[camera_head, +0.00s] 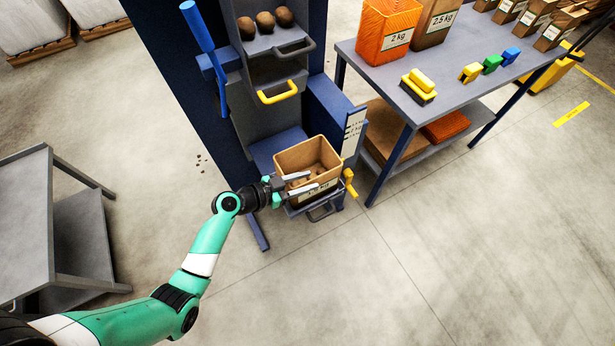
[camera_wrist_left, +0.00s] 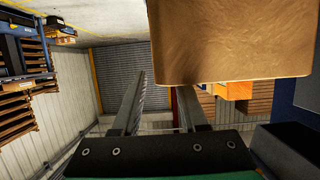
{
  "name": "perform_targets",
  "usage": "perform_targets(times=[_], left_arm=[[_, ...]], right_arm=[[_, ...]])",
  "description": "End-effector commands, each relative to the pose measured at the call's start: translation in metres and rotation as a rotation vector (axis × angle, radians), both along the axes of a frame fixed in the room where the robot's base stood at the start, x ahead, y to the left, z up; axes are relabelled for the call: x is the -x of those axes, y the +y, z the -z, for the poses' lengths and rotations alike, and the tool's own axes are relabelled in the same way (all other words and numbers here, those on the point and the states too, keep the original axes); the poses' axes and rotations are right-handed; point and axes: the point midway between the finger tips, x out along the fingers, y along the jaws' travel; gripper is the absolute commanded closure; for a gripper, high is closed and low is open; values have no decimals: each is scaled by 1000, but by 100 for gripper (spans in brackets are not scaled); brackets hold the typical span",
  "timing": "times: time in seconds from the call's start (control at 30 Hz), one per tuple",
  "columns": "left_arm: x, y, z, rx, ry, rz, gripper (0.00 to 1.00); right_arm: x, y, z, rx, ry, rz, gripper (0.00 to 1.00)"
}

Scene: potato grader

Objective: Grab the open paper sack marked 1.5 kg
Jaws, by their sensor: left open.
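The open brown paper sack (camera_head: 310,152) stands upright on the low shelf of the grader, and it looks empty in the head view. Its front label is partly covered by my gripper, so only part of the marking reads. My left gripper (camera_head: 304,183) is open, its two fingers pointing right across the near side of the sack. In the left wrist view the sack (camera_wrist_left: 232,45) fills the upper right, above the right finger. The space between the fingers of my left gripper (camera_wrist_left: 165,95) is empty there. I cannot tell whether a finger touches the sack. My right gripper is not in view.
A yellow crank (camera_head: 350,183) sits right of the sack. A workbench (camera_head: 385,87) stands right, a grey cart (camera_head: 75,235) left. Floor is clear in front.

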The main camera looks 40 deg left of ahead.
Motion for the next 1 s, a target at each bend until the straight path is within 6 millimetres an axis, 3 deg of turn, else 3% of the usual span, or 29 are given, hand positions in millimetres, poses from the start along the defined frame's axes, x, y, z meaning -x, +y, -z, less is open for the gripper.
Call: perform_targets(times=[0.2, 0.47, 0.5, 0.73, 1.0], left_arm=[[-34, -11, 14, -1, 0, 3, 57], [-40, -12, 14, -1, 0, 0, 57], [-40, -12, 14, -1, 0, 0, 59], [-40, -12, 14, -1, 0, 0, 100], [-40, -12, 14, -1, 0, 0, 100]], right_arm=[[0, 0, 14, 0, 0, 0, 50], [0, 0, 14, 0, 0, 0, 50], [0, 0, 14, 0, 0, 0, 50], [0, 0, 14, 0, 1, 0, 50], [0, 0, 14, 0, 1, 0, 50]])
